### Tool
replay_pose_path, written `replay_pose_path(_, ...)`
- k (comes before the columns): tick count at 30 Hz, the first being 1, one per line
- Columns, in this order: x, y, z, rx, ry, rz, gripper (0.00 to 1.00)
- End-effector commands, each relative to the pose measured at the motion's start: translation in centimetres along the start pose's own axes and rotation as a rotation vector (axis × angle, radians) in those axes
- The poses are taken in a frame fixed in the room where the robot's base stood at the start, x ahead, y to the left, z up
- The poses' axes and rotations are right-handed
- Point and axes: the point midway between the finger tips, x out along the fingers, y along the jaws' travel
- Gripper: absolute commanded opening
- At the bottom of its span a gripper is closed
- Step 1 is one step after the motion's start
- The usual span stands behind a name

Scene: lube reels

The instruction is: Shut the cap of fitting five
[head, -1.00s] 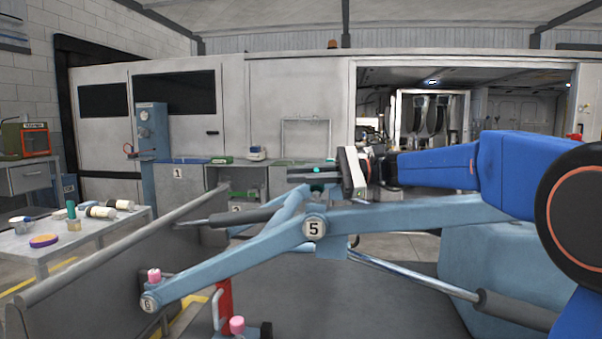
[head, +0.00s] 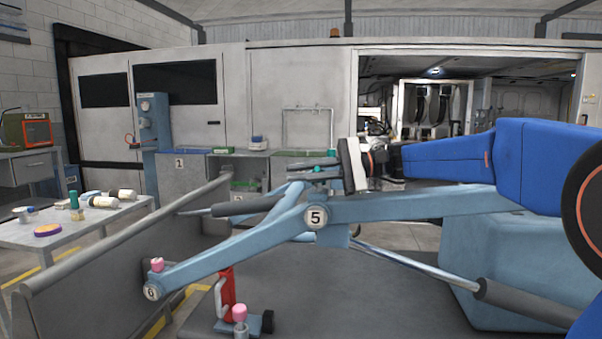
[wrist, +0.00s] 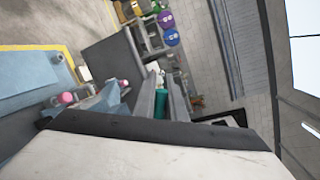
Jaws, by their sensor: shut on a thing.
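The blue-grey boom joint marked 5 (head: 317,217) is in the middle of the head view. My gripper (head: 318,169) is just above this joint, reaching in from the right. It is shut on a teal cap (head: 321,185), which shows above and below the fingers. In the wrist view the teal cap (wrist: 161,104) lies between the two grey fingers (wrist: 163,92). The fitting under the cap is mostly hidden, and I cannot tell how far the cap is closed.
A side table (head: 75,232) with several small items stands at the left. Boom arms and a cylinder rod surround the gripper closely.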

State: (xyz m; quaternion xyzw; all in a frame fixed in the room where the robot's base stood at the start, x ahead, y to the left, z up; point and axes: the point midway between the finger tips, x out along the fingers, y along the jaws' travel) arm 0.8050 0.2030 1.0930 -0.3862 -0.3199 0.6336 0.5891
Motion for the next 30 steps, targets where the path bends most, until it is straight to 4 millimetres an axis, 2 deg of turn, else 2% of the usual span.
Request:
replay_pose_path(3,0.0,0.0,0.0,0.001,0.000,0.000,0.00)
replay_pose_path(4,0.0,0.0,0.0,0.001,0.000,0.000,0.15)
replay_pose_path(6,0.0,0.0,0.0,0.001,0.000,0.000,0.29)
replay_pose_path(15,-0.1,0.0,0.0,0.001,0.000,0.000,0.29)
replay_pose_path(19,-0.8,0.0,-0.1,0.001,0.002,-0.001,0.29)
replay_pose_path(23,-2.5,0.0,-0.1,0.002,0.003,-0.002,0.29)
replay_pose_path(30,-6.9,0.0,-0.1,0.001,0.004,-0.002,0.29)
